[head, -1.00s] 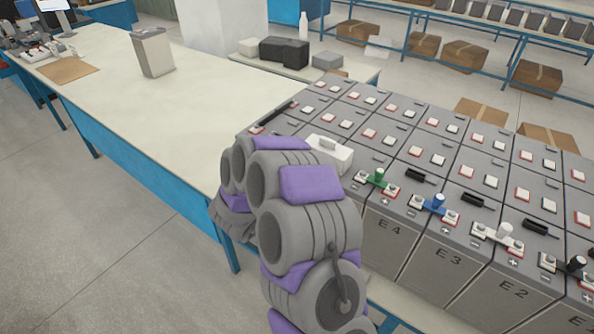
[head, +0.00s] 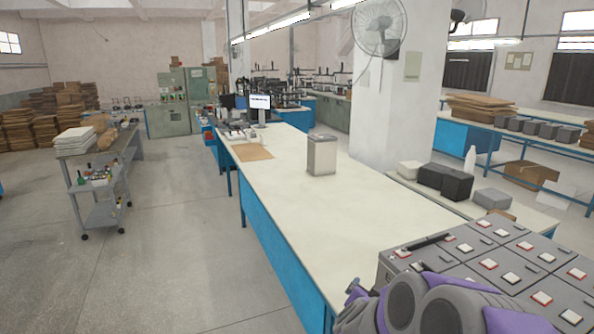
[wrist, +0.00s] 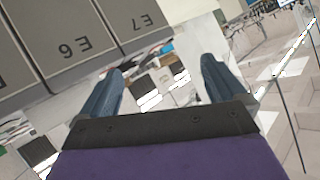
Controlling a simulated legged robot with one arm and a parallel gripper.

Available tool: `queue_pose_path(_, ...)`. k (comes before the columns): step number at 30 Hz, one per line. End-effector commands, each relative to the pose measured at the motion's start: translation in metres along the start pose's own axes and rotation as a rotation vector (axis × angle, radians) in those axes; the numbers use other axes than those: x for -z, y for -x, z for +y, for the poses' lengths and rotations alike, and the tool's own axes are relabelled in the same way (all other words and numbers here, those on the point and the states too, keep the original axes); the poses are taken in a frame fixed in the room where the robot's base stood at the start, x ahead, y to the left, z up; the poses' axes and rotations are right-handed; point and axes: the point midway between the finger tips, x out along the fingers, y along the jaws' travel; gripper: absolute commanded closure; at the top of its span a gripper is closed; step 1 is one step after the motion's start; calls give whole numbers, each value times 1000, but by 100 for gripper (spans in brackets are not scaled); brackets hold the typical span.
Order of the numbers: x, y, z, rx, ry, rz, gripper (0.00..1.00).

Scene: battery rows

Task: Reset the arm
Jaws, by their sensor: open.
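My gripper (wrist: 160,88) shows in the wrist view with its two blue-grey fingers spread apart and nothing between them. In the head view only my grey and purple arm links show at the bottom right, and the fingers are out of sight there. Battery units (head: 490,262) with white and red-edged terminals stand at the lower right of the head view, partly hidden by my arm. In the wrist view, battery fronts (wrist: 75,40) marked E6 and E7 appear upside down at the upper left, apart from the fingers.
A long cream-topped bench (head: 290,185) with blue sides runs back from the batteries. A grey box (head: 322,155) stands on it. A shelved cart (head: 100,180) stands at the left. A side table holds black and grey blocks (head: 445,182). The floor between cart and bench is clear.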

Motion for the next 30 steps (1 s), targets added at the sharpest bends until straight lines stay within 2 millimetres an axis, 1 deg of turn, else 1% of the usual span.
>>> queue_pose_path(1,-8,10,-14,62,8,-56,3)
queue_pose_path(3,-21,28,-31,141,29,-144,3)
queue_pose_path(5,-34,45,-42,201,59,-223,3)
queue_pose_path(7,-49,68,-50,260,99,-312,3)
queue_pose_path(10,-72,103,-52,324,170,-440,3)
queue_pose_path(12,-89,129,-46,352,230,-534,3)
queue_pose_path(14,-102,151,-37,366,281,-608,3)
queue_pose_path(15,-111,165,-28,368,318,-661,3)
queue_pose_path(17,-123,187,-12,363,373,-735,3)
queue_pose_path(18,-131,201,1,352,410,-785,3)
queue_pose_path(20,-142,223,23,329,464,-862,3)
queue_pose_path(21,-147,237,38,308,501,-909,3)
queue_pose_path(23,-155,258,65,265,552,-983,3)
queue_pose_path(24,-159,271,83,232,583,-1028,3)
queue_pose_path(26,-163,291,110,179,624,-1092,3)
queue_pose_path(27,-165,303,126,142,646,-1132,3)
queue_pose_path(30,-165,328,162,55,688,-1206,3)
